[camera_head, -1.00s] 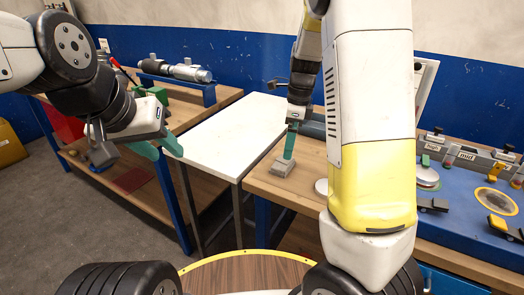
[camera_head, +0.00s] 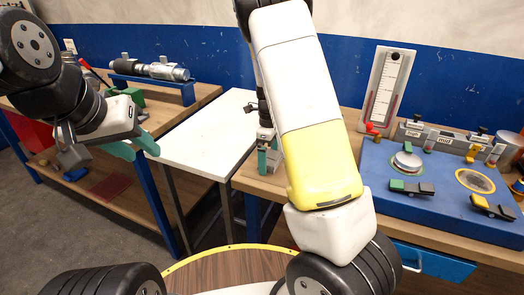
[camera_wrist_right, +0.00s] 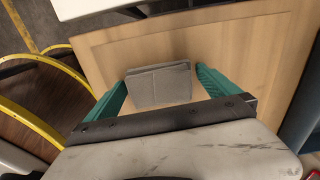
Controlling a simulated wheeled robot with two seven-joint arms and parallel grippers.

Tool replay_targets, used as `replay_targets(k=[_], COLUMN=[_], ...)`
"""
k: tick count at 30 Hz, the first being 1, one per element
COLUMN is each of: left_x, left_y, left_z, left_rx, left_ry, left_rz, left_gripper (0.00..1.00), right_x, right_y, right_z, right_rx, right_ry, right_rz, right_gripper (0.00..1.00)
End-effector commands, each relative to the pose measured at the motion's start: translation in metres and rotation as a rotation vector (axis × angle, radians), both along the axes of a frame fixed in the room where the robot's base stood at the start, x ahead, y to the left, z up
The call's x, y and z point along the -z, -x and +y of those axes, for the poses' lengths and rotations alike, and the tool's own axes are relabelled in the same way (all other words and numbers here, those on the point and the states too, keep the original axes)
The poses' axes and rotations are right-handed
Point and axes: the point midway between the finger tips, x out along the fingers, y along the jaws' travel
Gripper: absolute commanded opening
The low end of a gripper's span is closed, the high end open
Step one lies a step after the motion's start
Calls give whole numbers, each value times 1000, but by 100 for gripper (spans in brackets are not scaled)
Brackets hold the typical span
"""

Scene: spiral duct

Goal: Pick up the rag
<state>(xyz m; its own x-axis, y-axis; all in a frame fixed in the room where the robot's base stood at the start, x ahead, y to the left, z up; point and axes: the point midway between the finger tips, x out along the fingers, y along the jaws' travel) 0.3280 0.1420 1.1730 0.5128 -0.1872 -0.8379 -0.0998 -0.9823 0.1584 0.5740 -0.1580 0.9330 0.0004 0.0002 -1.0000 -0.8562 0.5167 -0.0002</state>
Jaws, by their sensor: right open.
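The rag (camera_wrist_right: 158,84) is a grey folded cloth lying on the wooden bench top. In the right wrist view it sits between the two green fingers of my right gripper (camera_wrist_right: 160,90), which is open with a finger on each side. In the head view my right gripper (camera_head: 268,160) is low over the left end of the bench, and the rag is mostly hidden by it. My left gripper (camera_head: 134,148) is open and empty, in the air at the left, well away from the rag.
A white table (camera_head: 205,140) stands left of the bench. A blue panel (camera_head: 440,185) with knobs and clips lies to the right, with a white gauge board (camera_head: 388,85) behind it. A wooden workbench (camera_head: 185,108) holding metal parts is at the left.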

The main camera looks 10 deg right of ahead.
Motion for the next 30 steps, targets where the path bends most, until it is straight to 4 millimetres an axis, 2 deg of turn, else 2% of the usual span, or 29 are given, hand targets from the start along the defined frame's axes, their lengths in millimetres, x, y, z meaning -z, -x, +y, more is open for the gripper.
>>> replay_targets(k=[5, 13, 23, 30], left_x=[0, 0, 0, 0], left_y=[0, 0, 0, 0], left_z=[0, 0, 0, 0], left_rx=[0, 0, 0, 0], left_ry=[0, 0, 0, 0], left_rz=[0, 0, 0, 0], left_gripper=[36, 36, 36, 36], right_x=[0, 0, -3, -26], right_y=[0, 0, 0, -1], right_z=[0, 0, 0, 1], right_rx=[-1, -1, -1, -3], right_ry=[0, 0, 0, -2], right_rz=[0, 0, 0, -3], right_gripper=[100, 47, 46, 46])
